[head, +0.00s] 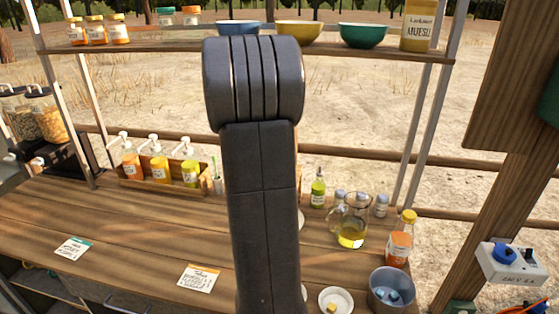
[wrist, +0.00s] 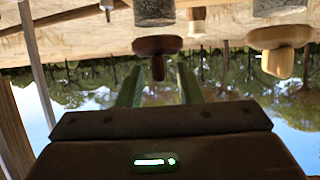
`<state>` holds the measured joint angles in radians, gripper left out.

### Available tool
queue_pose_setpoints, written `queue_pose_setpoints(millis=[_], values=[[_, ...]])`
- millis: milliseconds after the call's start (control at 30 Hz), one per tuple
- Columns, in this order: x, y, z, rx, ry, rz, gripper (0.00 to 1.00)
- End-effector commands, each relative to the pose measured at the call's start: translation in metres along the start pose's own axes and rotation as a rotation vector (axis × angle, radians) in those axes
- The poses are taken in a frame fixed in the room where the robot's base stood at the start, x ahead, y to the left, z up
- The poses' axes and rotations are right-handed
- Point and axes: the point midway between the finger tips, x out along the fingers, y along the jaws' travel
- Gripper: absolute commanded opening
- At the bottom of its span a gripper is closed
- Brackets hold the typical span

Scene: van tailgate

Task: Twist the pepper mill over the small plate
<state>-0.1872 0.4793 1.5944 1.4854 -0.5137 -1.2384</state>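The wrist view is upside down. A dark brown wooden mill top (wrist: 158,46) with a narrow knob shows there, below a grey body (wrist: 155,12); it looks like the pepper mill. My gripper (wrist: 159,68) is open, with its green fingers on either side of the knob and visible gaps between; I cannot tell the depth. A second mill with a pale wooden top (wrist: 279,40) stands to the right in that view. A small white plate (head: 324,296) with a yellow piece on it lies at the bottom of the head view. My arm hides the mills and gripper in the head view.
A glass jug of oil (head: 351,235), an orange-labelled bottle (head: 399,240) and a grey bucket (head: 391,287) stand right of my arm. A wooden sauce caddy (head: 150,186) is at left. A shelf (head: 180,43) with bowls and jars crosses above. The left counter (head: 130,225) is mostly clear, bearing cards.

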Motion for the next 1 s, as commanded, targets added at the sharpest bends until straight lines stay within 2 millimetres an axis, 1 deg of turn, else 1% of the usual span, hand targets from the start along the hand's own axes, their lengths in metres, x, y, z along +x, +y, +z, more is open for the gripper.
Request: queue_pose_setpoints(millis=[33,167,467,500,567,633,667,1000], values=[[0.006,0.001,0.000,0.000,0.000,0.002,0.33],[0.014,0.000,0.000,0.000,0.000,0.000,0.33],[0.016,0.000,0.000,0.000,0.000,-0.001,0.33],[0.016,0.000,0.000,0.000,0.000,-0.001,0.29],[0.016,0.000,0.000,0.000,0.000,-0.001,0.17],[0.016,0.000,0.000,0.000,0.000,-0.001,0.03],[0.016,0.000,0.000,0.000,0.000,-0.001,0.00],[0.015,-0.001,-0.002,0.010,-0.001,0.022,0.00]])
